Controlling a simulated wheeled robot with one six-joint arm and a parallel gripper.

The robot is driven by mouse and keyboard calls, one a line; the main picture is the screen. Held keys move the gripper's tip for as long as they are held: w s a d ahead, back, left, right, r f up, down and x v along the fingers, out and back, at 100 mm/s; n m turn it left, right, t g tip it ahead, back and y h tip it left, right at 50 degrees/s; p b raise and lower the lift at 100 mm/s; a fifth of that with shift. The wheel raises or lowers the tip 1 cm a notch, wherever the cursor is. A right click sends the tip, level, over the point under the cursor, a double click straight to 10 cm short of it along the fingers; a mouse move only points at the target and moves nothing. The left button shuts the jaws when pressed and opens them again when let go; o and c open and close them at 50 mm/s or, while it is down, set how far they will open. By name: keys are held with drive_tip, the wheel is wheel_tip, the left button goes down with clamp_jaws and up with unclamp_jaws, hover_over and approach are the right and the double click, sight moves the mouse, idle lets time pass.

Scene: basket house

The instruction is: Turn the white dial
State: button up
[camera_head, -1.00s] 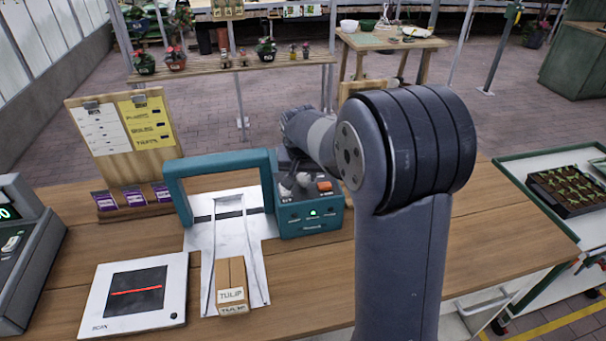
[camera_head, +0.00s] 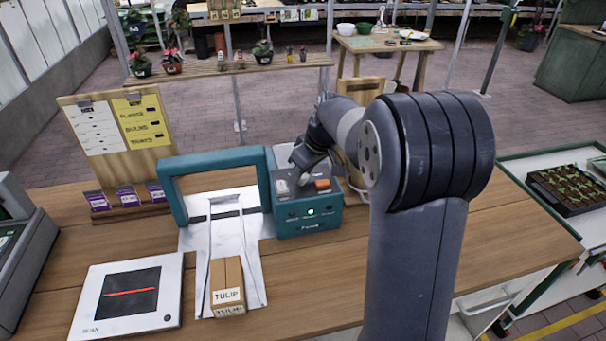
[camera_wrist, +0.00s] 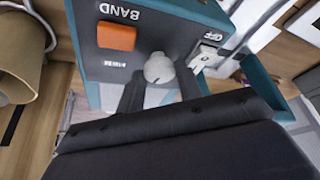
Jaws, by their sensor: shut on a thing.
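The white dial (camera_wrist: 158,68) is a small rounded knob on the dark top panel of the teal control box (camera_head: 308,222). In the wrist view it sits between the two dark fingers of my gripper (camera_wrist: 160,86), which are shut on it. In the head view my gripper (camera_head: 301,178) reaches down onto the box top from behind, and its fingers largely hide the dial. An orange button (camera_wrist: 117,36), by the word BAND, lies beside the dial; it also shows in the head view (camera_head: 322,184). A green light glows on the box front.
A teal arch (camera_head: 213,163) adjoins the box on the left, over a metal chute (camera_head: 246,260) holding a TULIP carton (camera_head: 227,285). A scan pad (camera_head: 90,310) lies front left. In the wrist view, an OFF label and pale switch (camera_wrist: 205,58) are right of the dial.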

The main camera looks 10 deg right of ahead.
drive_tip(key=shift+d+n+g+y, duration=0.1)
drive_tip(key=shift+n+g+y, duration=0.2)
drive_tip(key=shift+n, duration=0.7)
drive_tip(key=shift+b, duration=0.3)
drive_tip(key=o, duration=1)
drive_tip(key=shift+c, duration=0.2)
drive_tip(key=b+v, duration=0.1)
drive_tip(key=v, duration=1)
drive_tip(key=shift+w+f, duration=0.1)
drive_tip(key=shift+f, duration=0.05)
drive_tip(key=p+x, duration=0.1)
drive_tip(key=x, duration=0.9)
drive_tip(key=shift+w+f, duration=0.1)
drive_tip(key=shift+f, duration=0.2)
